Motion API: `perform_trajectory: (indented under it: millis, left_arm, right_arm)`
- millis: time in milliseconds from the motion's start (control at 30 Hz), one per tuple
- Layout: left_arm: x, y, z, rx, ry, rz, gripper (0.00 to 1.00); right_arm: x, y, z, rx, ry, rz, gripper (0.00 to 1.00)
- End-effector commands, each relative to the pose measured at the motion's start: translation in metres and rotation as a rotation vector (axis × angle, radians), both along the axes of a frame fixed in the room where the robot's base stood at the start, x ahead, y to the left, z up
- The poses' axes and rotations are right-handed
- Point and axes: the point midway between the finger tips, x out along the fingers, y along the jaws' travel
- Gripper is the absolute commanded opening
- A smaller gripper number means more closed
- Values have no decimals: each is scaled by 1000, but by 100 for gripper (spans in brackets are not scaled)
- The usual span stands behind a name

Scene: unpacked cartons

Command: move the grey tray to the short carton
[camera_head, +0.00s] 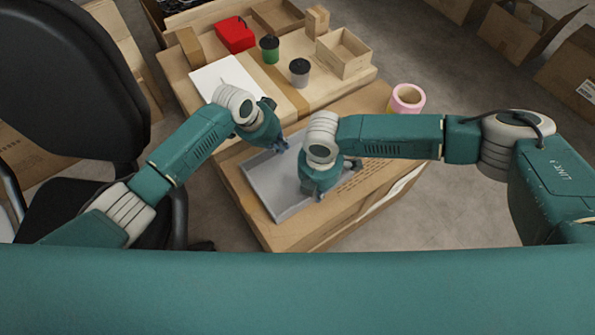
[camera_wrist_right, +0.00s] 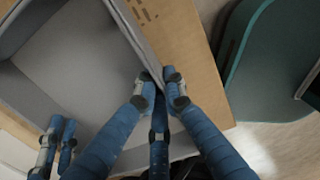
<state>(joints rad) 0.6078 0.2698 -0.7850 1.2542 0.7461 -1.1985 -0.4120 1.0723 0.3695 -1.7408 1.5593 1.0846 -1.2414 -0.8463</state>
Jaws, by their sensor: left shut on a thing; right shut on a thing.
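The grey tray (camera_head: 262,187) is over the top of the near brown carton (camera_head: 265,232); I cannot tell whether it rests there or is slightly raised. My left gripper (camera_head: 281,146) is shut on the tray's far edge. My right gripper (camera_head: 319,196) is shut on the tray's right side, and its arm hides part of the tray. In the right wrist view the tray (camera_wrist_right: 80,58) looks empty, and the right fingers (camera_wrist_right: 160,86) pinch its wall. Blue fingers of my left gripper (camera_wrist_right: 52,143) show at lower left there. I cannot tell which carton is the short one.
A pink tape roll (camera_head: 406,98) stands at the near carton's far right corner. Behind are a red box (camera_head: 235,34), a green cup (camera_head: 270,49), a grey cup (camera_head: 299,72), an open wooden box (camera_head: 343,52) and a white sheet (camera_head: 226,78). A black chair (camera_head: 70,80) is at left.

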Motion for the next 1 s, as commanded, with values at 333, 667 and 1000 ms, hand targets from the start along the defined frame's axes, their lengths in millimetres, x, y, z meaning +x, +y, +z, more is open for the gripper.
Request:
perform_trajectory:
  millis: [333,667,1000]
  left_arm:
    - [1,0,7,0,-1,0,0]
    - [0,0,42,0,-1,0,0]
    - [0,0,51,0,0,0,0]
  right_arm:
    - [1,0,7,1,-1,-1,0]
    - [1,0,42,1,-1,-1,0]
    - [1,0,51,1,-1,-1,0]
